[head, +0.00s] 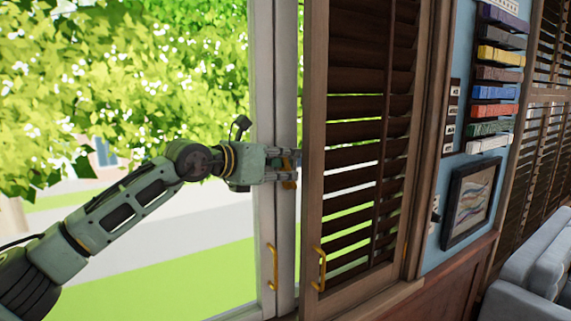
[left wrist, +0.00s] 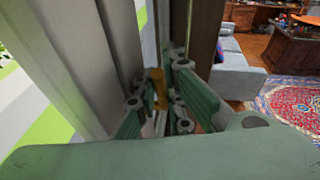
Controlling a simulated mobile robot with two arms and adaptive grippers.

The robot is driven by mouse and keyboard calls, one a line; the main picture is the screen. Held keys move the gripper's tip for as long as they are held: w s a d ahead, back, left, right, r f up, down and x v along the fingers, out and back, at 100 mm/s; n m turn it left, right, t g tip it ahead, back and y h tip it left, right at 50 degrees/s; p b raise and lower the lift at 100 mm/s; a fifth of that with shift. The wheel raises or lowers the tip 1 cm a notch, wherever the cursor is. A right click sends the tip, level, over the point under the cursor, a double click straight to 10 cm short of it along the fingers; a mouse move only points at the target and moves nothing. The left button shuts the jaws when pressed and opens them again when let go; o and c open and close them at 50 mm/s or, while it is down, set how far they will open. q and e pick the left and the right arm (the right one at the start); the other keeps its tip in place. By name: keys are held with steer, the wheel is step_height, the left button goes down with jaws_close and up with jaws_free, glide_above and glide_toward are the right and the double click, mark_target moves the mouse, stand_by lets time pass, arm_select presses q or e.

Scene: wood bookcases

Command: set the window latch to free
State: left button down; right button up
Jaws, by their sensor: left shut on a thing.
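The window (head: 256,110) has a pale frame and stands left of a brown louvred shutter. My left gripper (head: 288,163) reaches across the glass to the frame's upright, at mid height. It is shut on a small brass piece, which looks like the window latch (head: 289,184). In the left wrist view the latch (left wrist: 157,88) shows between the green fingers (left wrist: 160,115), close to the pale frame. The fingers hide part of it, so its exact turn is hard to tell. My right gripper is not in view.
The brown shutter (head: 345,157) stands close to the right of the gripper. Brass handles sit low on the window (head: 272,267) and shutter (head: 320,268). A framed picture (head: 470,202) and a grey sofa (head: 540,270) are farther right. A red rug (left wrist: 295,105) shows in the wrist view.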

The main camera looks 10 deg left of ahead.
arm_select(q)
steer(key=shift+f, duration=0.45)
steer(key=c, duration=2.2)
jaws_free()
steer(key=shift+o, duration=0.5)
steer(key=shift+w+d+r, duration=0.1)
steer(key=shift+w, duration=0.05)
steer(key=shift+r, duration=0.1)
steer(key=v, duration=0.7)
steer(key=shift+s, duration=0.2)
